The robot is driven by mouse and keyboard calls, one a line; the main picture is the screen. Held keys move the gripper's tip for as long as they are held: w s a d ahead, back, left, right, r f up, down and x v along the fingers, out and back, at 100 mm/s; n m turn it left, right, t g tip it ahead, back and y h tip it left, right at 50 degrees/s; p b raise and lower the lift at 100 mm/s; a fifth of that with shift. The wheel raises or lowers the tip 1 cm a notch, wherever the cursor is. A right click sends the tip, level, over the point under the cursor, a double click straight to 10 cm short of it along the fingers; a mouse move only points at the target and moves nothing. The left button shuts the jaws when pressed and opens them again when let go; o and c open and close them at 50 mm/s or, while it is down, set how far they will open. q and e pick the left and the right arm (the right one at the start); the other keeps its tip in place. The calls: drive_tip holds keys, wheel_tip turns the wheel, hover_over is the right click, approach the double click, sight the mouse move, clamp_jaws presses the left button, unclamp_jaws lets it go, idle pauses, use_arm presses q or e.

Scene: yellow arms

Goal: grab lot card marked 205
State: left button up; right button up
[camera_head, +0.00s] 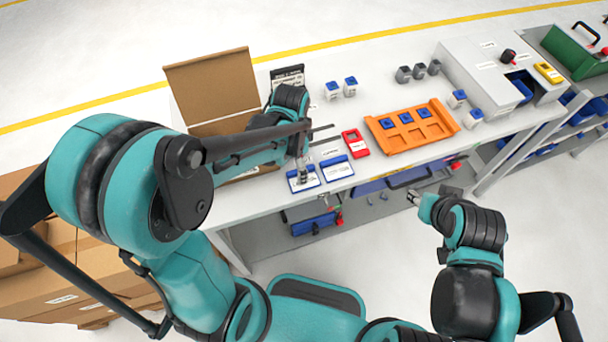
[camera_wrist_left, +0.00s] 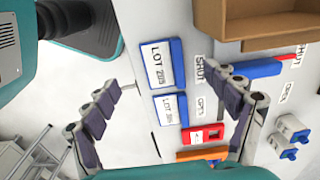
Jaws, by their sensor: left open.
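The lot card marked 205 (camera_wrist_left: 158,65) is a white card with a blue edge, lying flat near the table's front edge. In the head view it is the left card (camera_head: 303,182) of two, partly covered by my left gripper (camera_head: 302,172). A similar card (camera_wrist_left: 171,109) lies beside it, its number hard to read; it also shows in the head view (camera_head: 338,169). My left gripper is open and empty above the 205 card; its fingers (camera_wrist_left: 170,80) show on either side of the cards in the wrist view. My right gripper (camera_head: 416,199) is off the table's front, its jaw state unclear.
An open cardboard box (camera_head: 213,88) stands left of the cards. A red item (camera_head: 354,143) and an orange tray (camera_head: 440,118) with blue pieces lie to their right. Small grey and blue blocks (camera_head: 350,86) stand behind. A grey cabinet (camera_head: 480,70) is farther right.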

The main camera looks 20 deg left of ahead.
use_arm(q)
drive_tip(key=f+b, duration=0.1)
drive_tip(key=f, duration=0.1)
drive_tip(key=f+b, duration=0.1)
drive_tip(key=f, duration=0.2)
drive_tip(key=f+b, duration=0.1)
drive_tip(key=f, duration=0.2)
drive_tip(key=shift+w+d+f, duration=0.15)
drive_tip(key=shift+w+f, duration=0.1)
drive_tip(key=shift+w, duration=0.1)
drive_tip(key=shift+r, duration=0.1)
drive_tip(key=c, duration=2)
drive_tip(key=shift+s, duration=0.1)
drive_tip(key=shift+s, duration=0.15)
